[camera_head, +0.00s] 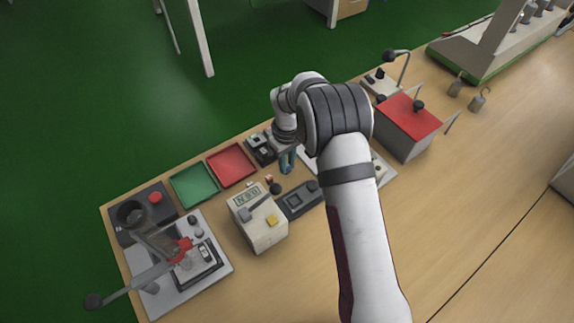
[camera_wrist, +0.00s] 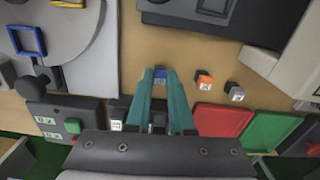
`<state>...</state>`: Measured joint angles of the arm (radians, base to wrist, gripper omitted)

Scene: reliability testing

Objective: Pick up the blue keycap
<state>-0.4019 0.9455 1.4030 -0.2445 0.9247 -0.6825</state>
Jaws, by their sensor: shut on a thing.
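The blue keycap (camera_wrist: 160,73) shows between the fingertips of my gripper (camera_wrist: 161,78) in the wrist view, and the teal fingers are shut on it. The fingers hide part of its sides. In the head view my gripper (camera_head: 287,162) points down at the bench between the red tray and a dark fixture, and the keycap cannot be made out clearly there. I cannot tell whether the keycap touches the bench. An orange-topped keycap (camera_wrist: 204,79) and a grey-topped keycap (camera_wrist: 235,92) stand to the right of the fingers in the wrist view.
A red tray (camera_head: 231,165) and a green tray (camera_head: 194,185) lie left of my gripper. A beige box with a display (camera_head: 258,218) and a dark fixture (camera_head: 298,198) stand in front. A black console (camera_wrist: 66,118) is close at the left in the wrist view.

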